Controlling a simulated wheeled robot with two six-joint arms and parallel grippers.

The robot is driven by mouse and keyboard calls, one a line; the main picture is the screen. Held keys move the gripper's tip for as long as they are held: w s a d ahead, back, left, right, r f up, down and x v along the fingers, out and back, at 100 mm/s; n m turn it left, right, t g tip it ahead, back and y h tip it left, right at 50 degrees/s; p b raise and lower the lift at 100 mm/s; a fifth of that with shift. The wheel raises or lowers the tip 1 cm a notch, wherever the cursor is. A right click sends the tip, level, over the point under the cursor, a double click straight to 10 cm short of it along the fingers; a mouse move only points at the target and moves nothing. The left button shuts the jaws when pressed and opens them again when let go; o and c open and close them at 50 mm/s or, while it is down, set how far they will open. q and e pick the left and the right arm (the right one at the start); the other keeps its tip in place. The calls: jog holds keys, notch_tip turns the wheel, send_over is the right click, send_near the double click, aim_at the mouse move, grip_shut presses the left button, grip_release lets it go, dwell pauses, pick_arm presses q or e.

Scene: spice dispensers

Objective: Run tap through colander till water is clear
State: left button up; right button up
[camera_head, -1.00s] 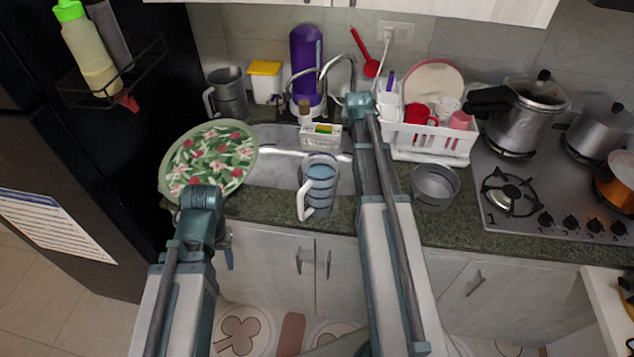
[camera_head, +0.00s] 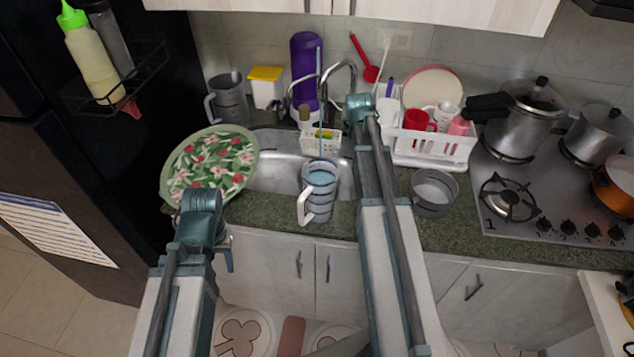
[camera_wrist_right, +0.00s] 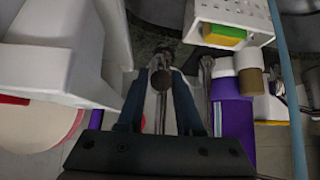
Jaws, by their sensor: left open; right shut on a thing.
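The metal tap (camera_head: 348,66) arches over the sink (camera_head: 272,172). A thin blue line like a water stream (camera_head: 321,130) runs straight down to the mouth of a striped grey mug-like jug (camera_head: 319,195), which holds something blue. The stream also shows in the right wrist view (camera_wrist_right: 288,95). My right gripper (camera_wrist_right: 160,82) is shut on a metal tap part with a round end; in the head view my arm hides it. A grey round pot-like vessel (camera_head: 435,188), perhaps the colander, stands right of the sink. My left gripper (camera_head: 228,258) is open and empty, before the counter.
A flowered plate (camera_head: 208,165) leans over the sink's left side. A white dish rack (camera_head: 432,146) with crockery stands right of the tap. A purple bottle (camera_head: 304,68) and a sponge caddy (camera_head: 321,140) are close to the tap. Pots (camera_head: 522,125) fill the stove at right.

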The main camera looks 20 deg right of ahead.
jog(key=shift+w+d+r+p, duration=0.15)
jog(key=shift+r+p, duration=0.15)
jog(key=shift+r, duration=0.35)
jog(key=shift+f, duration=0.15)
dwell(5.5)
jog(key=shift+s+a+f+b, duration=0.15)
jog(key=shift+s+f+b, duration=0.1)
jog(key=shift+f+b, duration=0.2)
jog(key=shift+s+a+f+b, duration=0.15)
jog(key=shift+s+f+b, duration=0.05)
jog(key=shift+f+b, duration=0.2)
jog(key=shift+f, duration=0.1)
jog(key=shift+f, duration=0.1)
jog(key=o, duration=1.1)
